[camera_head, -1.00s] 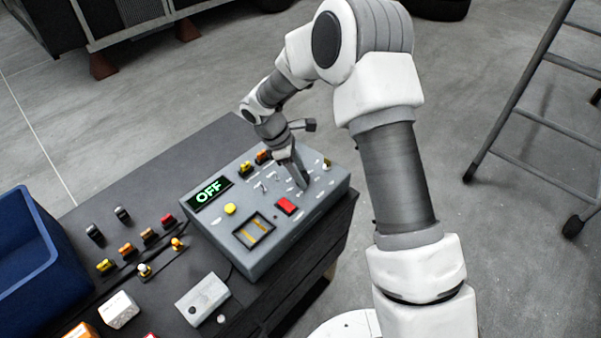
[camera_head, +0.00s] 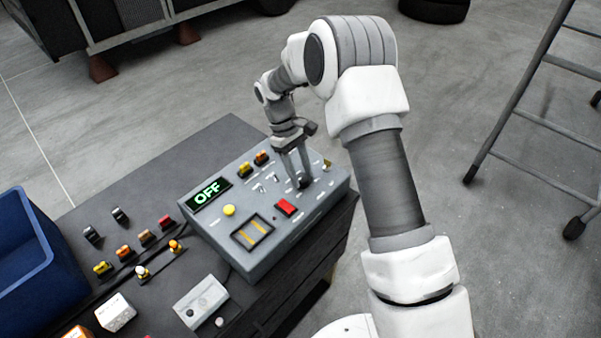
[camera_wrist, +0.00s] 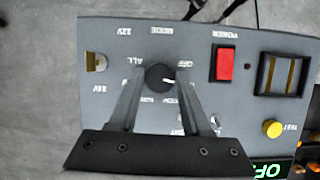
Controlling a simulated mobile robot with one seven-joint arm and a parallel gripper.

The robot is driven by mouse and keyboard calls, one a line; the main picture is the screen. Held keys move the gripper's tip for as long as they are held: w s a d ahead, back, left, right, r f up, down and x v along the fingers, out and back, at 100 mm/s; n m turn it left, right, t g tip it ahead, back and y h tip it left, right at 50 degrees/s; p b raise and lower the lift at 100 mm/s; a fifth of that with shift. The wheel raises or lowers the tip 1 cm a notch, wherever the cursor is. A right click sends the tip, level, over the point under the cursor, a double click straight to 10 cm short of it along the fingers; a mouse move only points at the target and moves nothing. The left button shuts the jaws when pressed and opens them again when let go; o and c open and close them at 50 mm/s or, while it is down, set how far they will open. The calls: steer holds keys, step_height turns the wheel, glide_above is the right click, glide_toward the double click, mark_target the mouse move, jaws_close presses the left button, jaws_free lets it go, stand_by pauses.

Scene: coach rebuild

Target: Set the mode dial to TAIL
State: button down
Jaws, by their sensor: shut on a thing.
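The mode dial is a round black knob (camera_wrist: 158,77) near the middle of the grey control box (camera_wrist: 125,50) in the wrist view. A white pointer mark on it faces the OFF label at its right; ALL is printed at its left. Other labels below the dial are partly hidden by my fingers and too blurred to read. My gripper (camera_wrist: 158,80) is shut on the dial, one finger on each side. In the head view my gripper (camera_head: 302,183) reaches down onto the box (camera_head: 262,262). The display (camera_head: 208,192) reads OFF in green.
A red switch (camera_head: 286,207), a yellow button (camera_head: 229,210) and a framed slot (camera_head: 251,232) sit on the box near the dial. Toggles stand behind. Loose coloured parts, a small grey box (camera_head: 201,302) and a blue bin (camera_head: 25,255) are at left on the dark bench.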

steer(key=shift+m, duration=0.3)
steer(key=shift+c, duration=1.8)
jaws_free()
steer(key=shift+w+r, duration=0.1)
steer(key=shift+r, duration=0.05)
steer(key=v, duration=1.7)
steer(key=shift+d, duration=0.15)
steer(key=shift+r, duration=0.15)
